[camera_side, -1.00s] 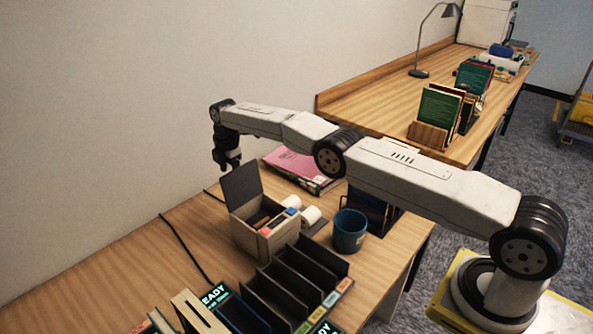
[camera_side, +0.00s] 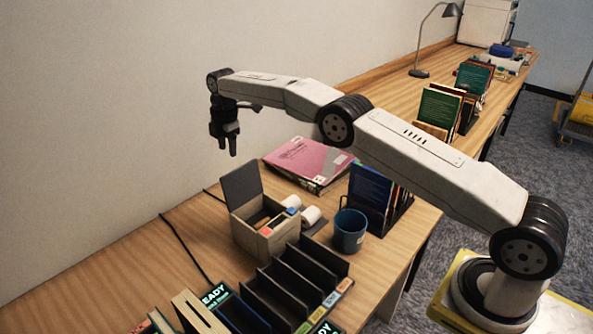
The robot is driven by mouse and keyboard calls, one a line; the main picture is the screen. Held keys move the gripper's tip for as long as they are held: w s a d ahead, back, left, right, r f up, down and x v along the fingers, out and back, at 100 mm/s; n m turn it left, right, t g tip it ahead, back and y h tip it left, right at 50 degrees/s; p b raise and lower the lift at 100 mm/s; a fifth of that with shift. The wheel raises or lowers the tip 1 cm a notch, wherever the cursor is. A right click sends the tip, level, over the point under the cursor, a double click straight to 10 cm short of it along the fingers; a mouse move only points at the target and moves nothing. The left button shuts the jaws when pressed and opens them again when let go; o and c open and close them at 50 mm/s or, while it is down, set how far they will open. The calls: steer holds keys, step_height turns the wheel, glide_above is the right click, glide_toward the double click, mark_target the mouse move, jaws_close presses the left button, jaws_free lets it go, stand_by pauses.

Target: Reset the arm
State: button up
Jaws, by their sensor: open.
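My gripper (camera_side: 229,145) is at the end of my raised arm, at the left of the side view. It points down with its two dark fingers apart and nothing between them. It hangs in the air near the wall, above and behind the open box (camera_side: 264,232). It touches nothing that I can see.
A pink book stack (camera_side: 308,160) lies behind the box. A blue cup (camera_side: 349,231), white rolls (camera_side: 311,215) and a rack of dark blue books (camera_side: 371,192) stand right of it. A black slotted sorter (camera_side: 295,290) is in front. The table's left part is mostly clear.

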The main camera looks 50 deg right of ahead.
stand_by(0.4)
steer(key=shift+s+r+m, duration=0.4)
steer(key=shift+s+m, duration=0.05)
steer(key=shift+m, duration=0.25)
steer(key=s+f+m+t, duration=0.1)
steer(key=s+m, duration=1.5)
steer(key=s, duration=2.1)
steer(key=shift+s+f+m+t, duration=0.3)
steer(key=shift+s+t, duration=0.1)
